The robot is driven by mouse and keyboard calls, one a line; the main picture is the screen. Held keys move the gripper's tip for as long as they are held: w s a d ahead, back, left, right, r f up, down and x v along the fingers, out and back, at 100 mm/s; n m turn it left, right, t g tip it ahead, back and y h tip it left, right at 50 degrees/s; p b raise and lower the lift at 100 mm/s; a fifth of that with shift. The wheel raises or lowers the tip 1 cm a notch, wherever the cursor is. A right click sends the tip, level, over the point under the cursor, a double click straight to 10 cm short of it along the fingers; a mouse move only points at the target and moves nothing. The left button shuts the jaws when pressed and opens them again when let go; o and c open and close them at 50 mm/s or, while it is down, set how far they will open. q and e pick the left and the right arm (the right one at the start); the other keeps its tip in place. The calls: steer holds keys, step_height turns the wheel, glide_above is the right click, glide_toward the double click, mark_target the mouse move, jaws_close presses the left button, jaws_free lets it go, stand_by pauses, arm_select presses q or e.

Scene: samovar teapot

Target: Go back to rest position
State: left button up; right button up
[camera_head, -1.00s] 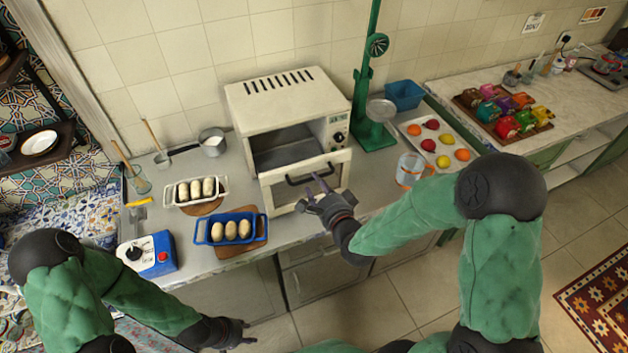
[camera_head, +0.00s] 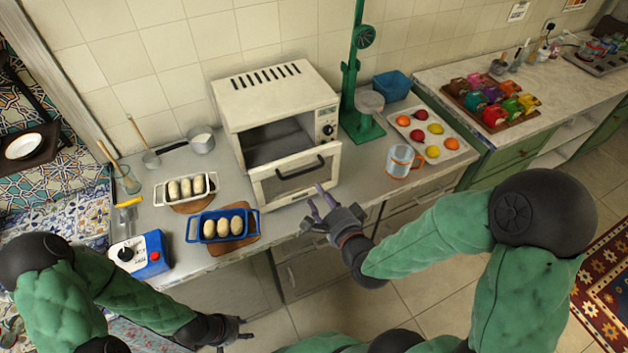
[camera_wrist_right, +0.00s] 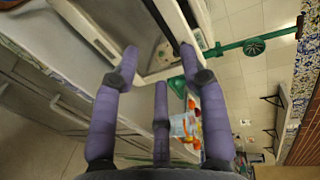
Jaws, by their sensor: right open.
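My right gripper (camera_head: 318,207) is open and empty, its purple fingers spread. It is in front of the counter, just right of and below the lowered oven door (camera_head: 268,203); I see no grip on the door. The right wrist view shows the open fingers (camera_wrist_right: 158,75) with nothing between them and the white oven parts beyond. My left gripper (camera_head: 238,331) is low in front of the cabinets, away from the counter objects. It is small and dark, and I cannot tell its opening. The white oven (camera_head: 275,98) stands on the counter with its door tilted partly open.
A blue loaf pan (camera_head: 193,232) and a white loaf pan (camera_head: 160,194), both with dough, stand left of the oven. A blue control box (camera_head: 155,250) is near the front edge. A glass mug (camera_head: 400,162) stands right of the oven. The floor in front is clear.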

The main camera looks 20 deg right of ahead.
steer(key=s+a+f+n+g+y+b, duration=0.1)
steer(key=a+f+n+g, duration=0.25)
steer(key=f, duration=0.75)
steer(key=s+a+f+n+g+y+b, duration=0.15)
steer(key=f+n+g, duration=0.35)
steer(key=f, duration=0.5)
steer(key=s+a+f+n+g, duration=0.3)
steer(key=s+f, duration=0.2)
steer(key=f, duration=0.2)
steer(key=s+a+f+n+g+b, duration=0.1)
steer(key=s+a+f+n+g, duration=0.2)
steer(key=s+f, duration=0.3)
steer(key=shift+s+a+f+n+g+y, duration=0.15)
steer(key=shift+a+f+n+g+y, duration=0.25)
steer(key=shift+f, duration=0.25)
